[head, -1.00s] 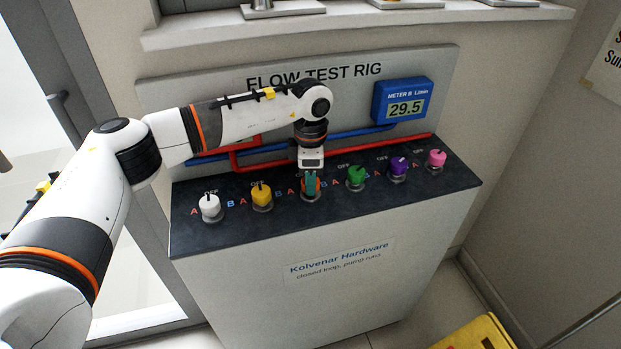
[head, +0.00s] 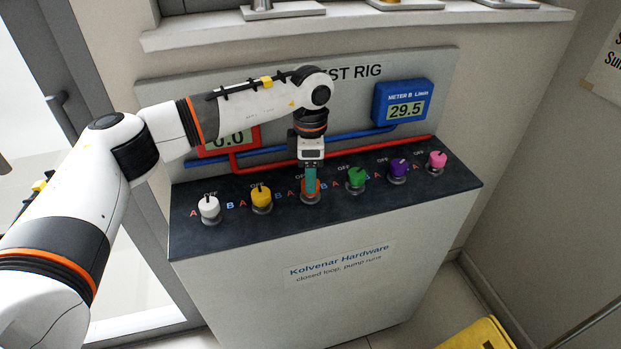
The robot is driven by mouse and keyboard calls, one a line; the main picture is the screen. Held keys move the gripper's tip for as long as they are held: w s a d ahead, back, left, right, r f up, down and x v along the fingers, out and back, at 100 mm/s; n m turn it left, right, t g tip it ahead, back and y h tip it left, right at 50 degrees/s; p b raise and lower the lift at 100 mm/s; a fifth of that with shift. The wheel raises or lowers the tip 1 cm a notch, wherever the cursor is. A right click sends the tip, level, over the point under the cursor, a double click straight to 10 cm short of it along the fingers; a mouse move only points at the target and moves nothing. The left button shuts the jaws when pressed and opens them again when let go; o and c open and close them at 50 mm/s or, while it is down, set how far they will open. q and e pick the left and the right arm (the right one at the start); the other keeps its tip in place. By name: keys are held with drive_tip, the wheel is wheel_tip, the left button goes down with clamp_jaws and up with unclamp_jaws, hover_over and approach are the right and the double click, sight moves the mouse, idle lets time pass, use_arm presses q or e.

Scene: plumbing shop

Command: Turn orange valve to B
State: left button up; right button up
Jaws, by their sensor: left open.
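The orange valve (head: 317,187) is the third knob from the left on the dark top of the flow test rig. My left gripper (head: 311,188) points down at it from above, and its teal fingers cover much of the knob. The gripper is open; I cannot tell whether a finger touches the knob. The orange knob's pointer and its OFF mark are hidden by the gripper. Blue meter B (head: 404,103) reads 29.5. The red-framed meter (head: 257,131) is partly behind my left arm and seems to read 0.0. My right gripper is out of view.
White (head: 209,207) and yellow (head: 261,196) knobs stand left of the orange one. Green (head: 356,177), purple (head: 397,170) and pink (head: 437,160) knobs stand to its right. Red and blue pipes run behind. A yellow object (head: 476,336) is on the floor at lower right.

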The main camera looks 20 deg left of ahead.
use_arm(q)
wheel_tip(320, 180, up, 10)
drive_tip(key=b, duration=0.1)
drive_tip(key=shift+f, duration=0.2)
idle(0.3)
